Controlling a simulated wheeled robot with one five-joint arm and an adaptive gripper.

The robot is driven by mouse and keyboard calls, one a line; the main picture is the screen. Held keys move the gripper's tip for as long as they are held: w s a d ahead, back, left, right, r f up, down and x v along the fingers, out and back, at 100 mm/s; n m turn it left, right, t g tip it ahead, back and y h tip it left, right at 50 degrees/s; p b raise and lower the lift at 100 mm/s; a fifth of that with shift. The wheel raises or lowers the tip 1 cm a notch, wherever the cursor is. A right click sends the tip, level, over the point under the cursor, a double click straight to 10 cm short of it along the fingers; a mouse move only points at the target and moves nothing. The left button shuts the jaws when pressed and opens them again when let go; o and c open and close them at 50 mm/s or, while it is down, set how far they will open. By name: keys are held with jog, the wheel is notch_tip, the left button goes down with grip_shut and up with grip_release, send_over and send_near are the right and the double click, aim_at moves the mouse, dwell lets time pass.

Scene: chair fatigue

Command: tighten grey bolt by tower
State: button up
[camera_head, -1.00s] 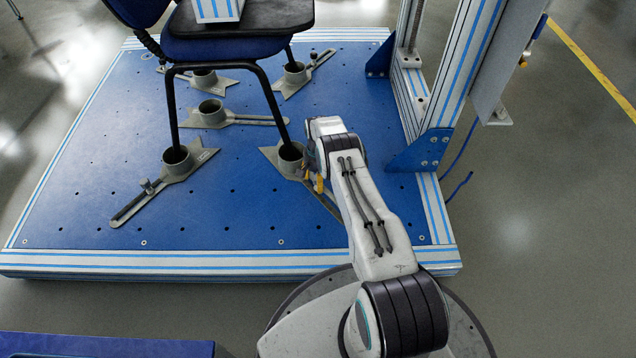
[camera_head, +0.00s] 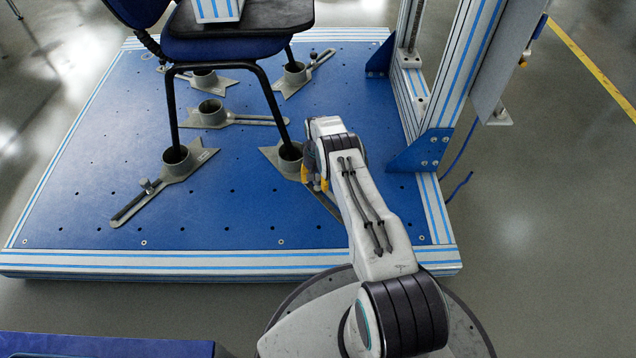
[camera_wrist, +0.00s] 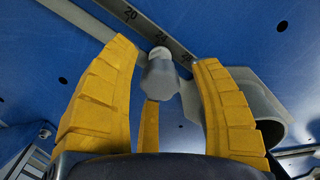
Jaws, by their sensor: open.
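The grey bolt (camera_wrist: 160,79) has a lobed head and sits at the slotted bar (camera_wrist: 150,28) with printed numbers in the wrist view. My gripper (camera_wrist: 165,54) is open, its yellow fingers spread to the left and right of the bolt head, with a third finger below it. No finger clearly touches the head. In the head view my gripper (camera_head: 315,178) is low beside the front right leg holder (camera_head: 290,158), near the tower (camera_head: 437,95). My arm hides the bolt there.
A blue chair (camera_head: 225,48) stands with its legs in grey cup holders on the blue perforated platform (camera_head: 225,215). A blue bracket (camera_head: 420,152) joins the tower to the platform, right of my arm. The holder's round cup (camera_wrist: 270,122) is close to the right finger.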

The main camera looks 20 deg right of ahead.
jog(key=shift+n, duration=2.1)
jog(key=shift+n, duration=2)
jog(key=shift+o, duration=0.2)
grip_shut()
jog(key=shift+m, duration=2.1)
